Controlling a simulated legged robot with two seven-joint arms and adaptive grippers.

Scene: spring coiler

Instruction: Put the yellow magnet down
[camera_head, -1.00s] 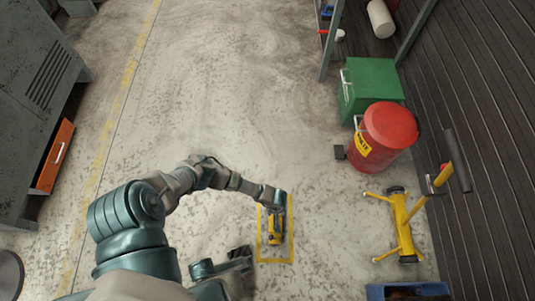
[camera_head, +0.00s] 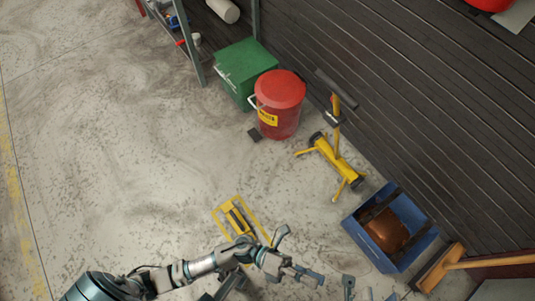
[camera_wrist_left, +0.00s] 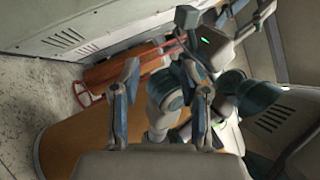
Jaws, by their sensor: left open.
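The yellow magnet (camera_head: 238,220) lies on the floor inside a yellow outlined square (camera_head: 258,219) in the head view. It is a small yellow body with a dark bar. My left gripper (camera_head: 298,256) is open and empty, to the right of the square and apart from the magnet. In the left wrist view its two fingers (camera_wrist_left: 162,85) are spread with nothing between them, and the magnet does not show there. Grey tips at the bottom edge of the head view may belong to my right gripper (camera_head: 365,290); most of it is cut off.
A blue crate (camera_head: 428,243) with a brown object inside stands right of my left gripper. A yellow wheeled stand (camera_head: 338,162), a red drum (camera_head: 279,112) and a green box (camera_head: 242,66) line the dark wall. A broom (camera_head: 440,267) is at lower right. The floor at left is clear.

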